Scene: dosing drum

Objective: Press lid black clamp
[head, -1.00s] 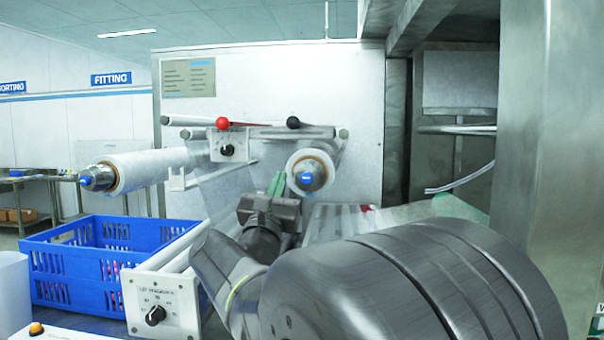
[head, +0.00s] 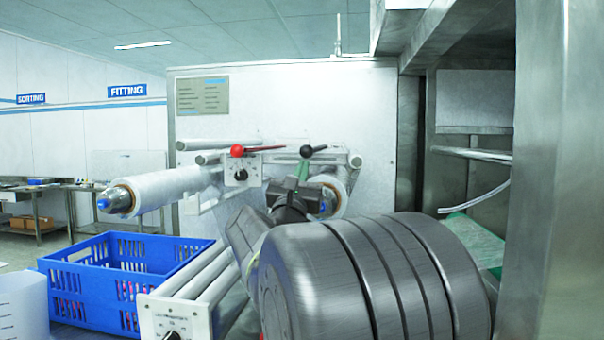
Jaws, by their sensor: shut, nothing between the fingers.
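The black clamp (head: 307,151) is a lever with a black knob on the white panel of the machine, to the right of a similar red-knobbed lever (head: 238,151). My gripper (head: 303,168) shows its green fingers just below the black clamp in the picture, pointing up at it. The fingers are shut with nothing between them. I cannot tell whether they touch the lever. No separate lid can be made out.
A film roll (head: 155,193) sticks out at left, and another roll end (head: 333,197) is behind my wrist. A blue crate (head: 90,290) stands lower left. A steel post (head: 555,180) closes off the right side. White rollers (head: 200,277) run beside my arm.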

